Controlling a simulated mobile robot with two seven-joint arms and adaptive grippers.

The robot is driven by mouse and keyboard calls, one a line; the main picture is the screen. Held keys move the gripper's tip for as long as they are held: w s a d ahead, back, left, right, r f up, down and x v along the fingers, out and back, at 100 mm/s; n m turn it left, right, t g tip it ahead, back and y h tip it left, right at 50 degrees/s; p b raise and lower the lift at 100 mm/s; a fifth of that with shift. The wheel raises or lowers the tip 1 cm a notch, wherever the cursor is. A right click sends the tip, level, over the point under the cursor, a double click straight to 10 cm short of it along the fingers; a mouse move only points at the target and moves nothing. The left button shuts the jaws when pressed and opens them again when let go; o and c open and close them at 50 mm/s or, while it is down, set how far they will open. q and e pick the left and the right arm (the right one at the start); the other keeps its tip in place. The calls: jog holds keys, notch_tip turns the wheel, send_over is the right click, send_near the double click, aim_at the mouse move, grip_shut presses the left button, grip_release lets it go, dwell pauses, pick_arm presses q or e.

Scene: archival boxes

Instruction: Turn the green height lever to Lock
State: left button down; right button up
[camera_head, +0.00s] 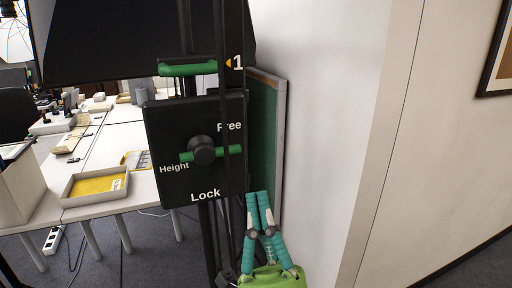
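The green height lever (228,152) is a bar through a round black knob (202,150) on a dark panel (172,122). It lies nearly level, its right end slightly higher. The word Free is above its right part, Lock is below the knob, and Height is at its left end. My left gripper (258,195), with teal fingers and a green body, points up at the bottom, just right of and below the panel. Its fingertips are close together, with nothing visible between them. It is apart from the lever in the picture. My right gripper is not in view.
A green horizontal bar (188,70) sits above the panel beside a yellow arrow and the number 1. A wall (335,120) and a framed green board (263,140) stand to the right. White tables (110,150) with a yellow-bottomed tray (68,201) are at left.

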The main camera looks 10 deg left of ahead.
aim_at(230, 152)
pick_arm(q)
jog(key=shift+s+a+r+n+g+y, duration=0.7)
jog(key=shift+r+n+g+y, duration=0.1)
jog(key=shift+r+n+y, duration=0.15)
jog(key=shift+f, duration=0.1)
jog(key=p+x, duration=0.5)
jog(key=x, duration=0.5)
jog(key=shift+w+a+f, duration=0.1)
jog(key=shift+w+f, duration=0.05)
jog(key=shift+f, duration=0.85)
jog(key=shift+w+a+f, duration=0.1)
jog(key=shift+w+f, duration=0.05)
jog(key=shift+f, duration=0.8)
jog(key=shift+w, duration=0.15)
